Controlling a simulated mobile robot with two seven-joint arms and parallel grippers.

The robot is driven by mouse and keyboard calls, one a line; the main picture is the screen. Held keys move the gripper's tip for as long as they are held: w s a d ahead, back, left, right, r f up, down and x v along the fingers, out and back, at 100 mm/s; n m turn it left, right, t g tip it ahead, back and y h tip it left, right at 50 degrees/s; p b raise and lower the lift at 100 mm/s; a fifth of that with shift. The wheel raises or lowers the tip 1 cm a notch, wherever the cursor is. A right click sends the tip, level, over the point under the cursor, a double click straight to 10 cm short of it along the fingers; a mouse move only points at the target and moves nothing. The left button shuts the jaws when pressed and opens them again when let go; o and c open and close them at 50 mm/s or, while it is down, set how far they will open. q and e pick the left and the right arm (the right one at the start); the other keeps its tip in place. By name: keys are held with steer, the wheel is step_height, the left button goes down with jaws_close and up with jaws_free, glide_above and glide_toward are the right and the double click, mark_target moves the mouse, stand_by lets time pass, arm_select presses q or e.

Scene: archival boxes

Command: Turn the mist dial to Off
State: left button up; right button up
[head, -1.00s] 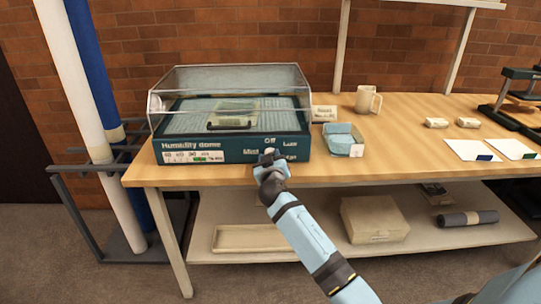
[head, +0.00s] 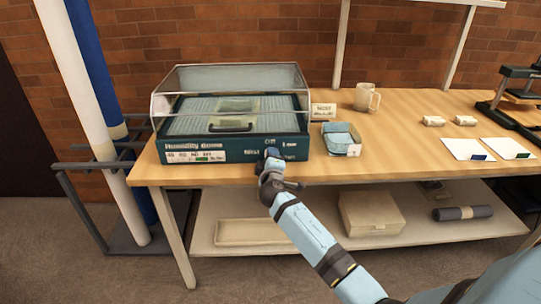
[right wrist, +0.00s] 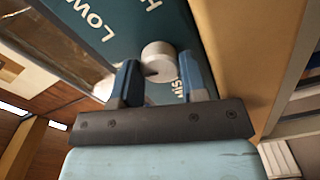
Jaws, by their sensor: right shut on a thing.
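The humidity dome (head: 230,108) is a dark teal base with a clear cover, on the left part of the bench. Its front panel (head: 235,151) bears the words Off and Low around the mist dial. The dial is a short pale round knob (right wrist: 158,60) in the right wrist view; in the head view my gripper hides it. My right gripper (head: 270,156) is at the panel, its fingers (right wrist: 160,78) shut on the dial from either side. I cannot tell which word the dial points to. My left gripper is not in view.
A blue-lined tray (head: 342,140), a small sign (head: 323,111) and a mug (head: 366,97) stand right of the dome. White cards (head: 467,149) lie farther right. The lower shelf holds a box (head: 371,214). The bench front edge runs just below my gripper.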

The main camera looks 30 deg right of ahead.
arm_select(q)
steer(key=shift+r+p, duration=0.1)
steer(key=shift+p, duration=0.25)
arm_select(e)
steer(key=shift+n, duration=0.8)
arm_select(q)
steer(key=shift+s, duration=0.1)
arm_select(e)
steer(key=shift+f, duration=0.1)
steer(key=o, duration=0.7)
steer(key=shift+c, duration=0.2)
steer(key=shift+s, duration=0.1)
steer(key=shift+s+a, duration=0.2)
steer(key=shift+s, duration=0.05)
arm_select(q)
steer(key=shift+p, duration=0.35)
arm_select(e)
steer(key=v, duration=1.3)
